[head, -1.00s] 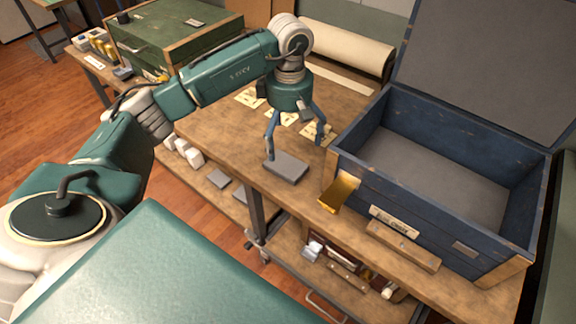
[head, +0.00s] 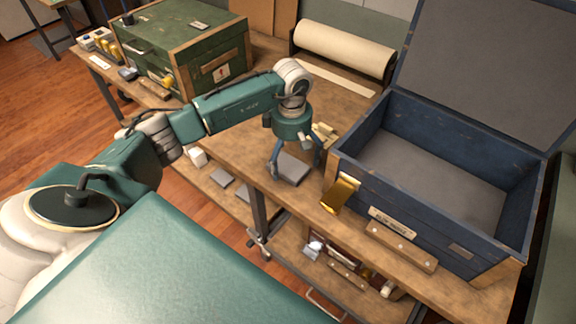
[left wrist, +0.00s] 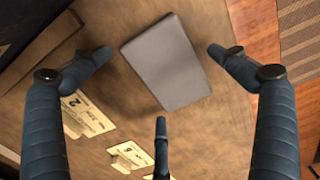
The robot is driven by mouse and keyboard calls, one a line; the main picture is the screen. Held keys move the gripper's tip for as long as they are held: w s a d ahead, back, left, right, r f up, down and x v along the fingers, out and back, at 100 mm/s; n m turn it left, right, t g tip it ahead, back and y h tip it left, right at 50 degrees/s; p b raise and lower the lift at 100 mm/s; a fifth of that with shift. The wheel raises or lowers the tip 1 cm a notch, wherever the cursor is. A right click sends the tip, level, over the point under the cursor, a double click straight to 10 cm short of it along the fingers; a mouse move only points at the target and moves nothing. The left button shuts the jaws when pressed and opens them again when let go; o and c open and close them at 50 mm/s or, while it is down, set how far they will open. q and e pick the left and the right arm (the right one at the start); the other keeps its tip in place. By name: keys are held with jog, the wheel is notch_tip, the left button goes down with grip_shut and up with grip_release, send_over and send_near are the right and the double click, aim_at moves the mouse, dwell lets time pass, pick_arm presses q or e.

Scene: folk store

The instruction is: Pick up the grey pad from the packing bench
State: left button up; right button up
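The grey pad (head: 292,168) lies flat on the wooden packing bench (head: 235,140), near its front edge and left of the blue case. My left gripper (head: 293,168) is just above the pad, pointing down, with its blue fingers spread. In the left wrist view the pad (left wrist: 167,62) lies between the spread fingertips of the gripper (left wrist: 160,75), and none of them visibly grips it. Part of the pad is hidden by the fingers in the head view. My right gripper is not in view.
An open blue case (head: 400,215) with a brass latch (head: 339,194) stands right of the pad. A green case (head: 185,55) is at the back left, and a paper roll (head: 345,48) at the back. Numbered cards (left wrist: 85,115) lie beside the pad.

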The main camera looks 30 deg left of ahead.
pick_arm(q)
jog(key=c, duration=0.6)
jog(key=shift+r, duration=0.15)
